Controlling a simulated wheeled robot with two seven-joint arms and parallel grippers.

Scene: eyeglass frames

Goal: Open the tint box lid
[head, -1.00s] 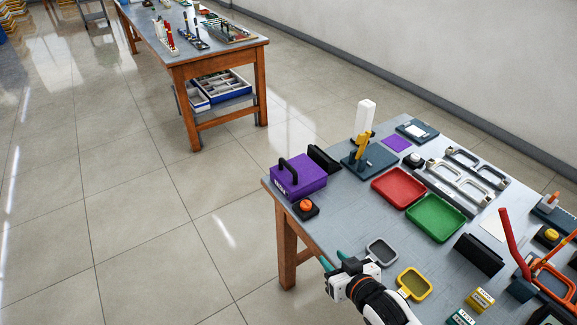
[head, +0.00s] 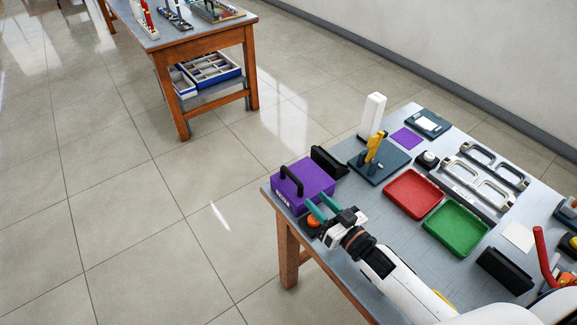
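The tint box is a purple box (head: 305,180) with a black handle (head: 291,180) on its lid, at the left corner of the near table. Its lid looks shut. An orange button on a black base (head: 313,222) sits just in front of it. My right gripper (head: 318,211) has teal fingertips apart, over the button and close to the box's front side. Nothing shows between the fingers. It partly hides the button. I cannot tell whether a fingertip touches the box. My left gripper is not in view.
A black block (head: 329,162) stands right behind the box. A teal stand with a yellow lever (head: 374,150), a red tray (head: 413,194) and a green tray (head: 456,227) lie to the right. Floor is open left of the table (head: 350,240).

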